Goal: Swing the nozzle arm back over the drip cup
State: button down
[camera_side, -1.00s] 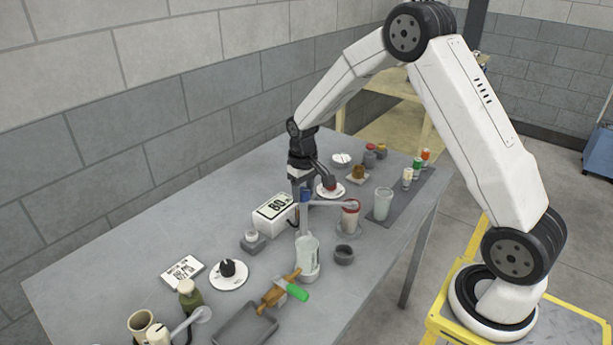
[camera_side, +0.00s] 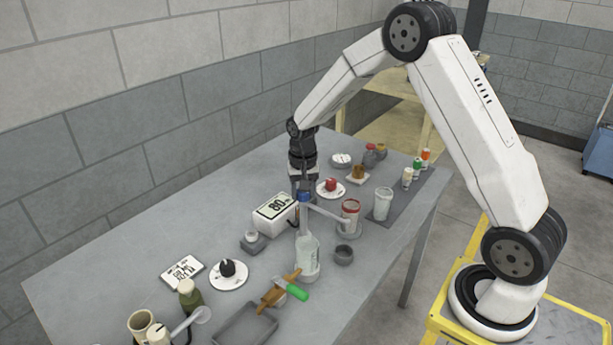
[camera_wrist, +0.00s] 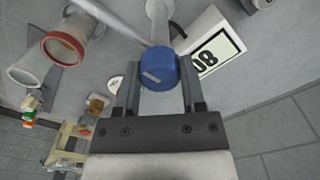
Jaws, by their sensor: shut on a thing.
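The blue knob (camera_side: 304,196) tops an upright post, with the pale nozzle arm (camera_side: 328,214) reaching out from it to the right. My gripper (camera_side: 303,188) points down onto the knob. In the wrist view the knob (camera_wrist: 160,68) sits between the two fingers of my gripper (camera_wrist: 160,80), which is shut on it. There the nozzle arm (camera_wrist: 112,20) runs to the upper left. A small dark open cup, perhaps the drip cup (camera_side: 344,254), stands on the table near the arm's outer end, which is not over it in the side view.
A red-rimmed cup (camera_side: 350,214) stands close behind the nozzle arm's outer end. A clear vessel (camera_side: 307,258) stands below the post. A white box with a number display (camera_side: 275,211) is just left of the post. A pale cup (camera_side: 383,204) is on the dark mat further right.

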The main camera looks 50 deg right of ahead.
jog(key=shift+c, duration=0.9)
grip_release()
jog(key=shift+r, duration=3.95)
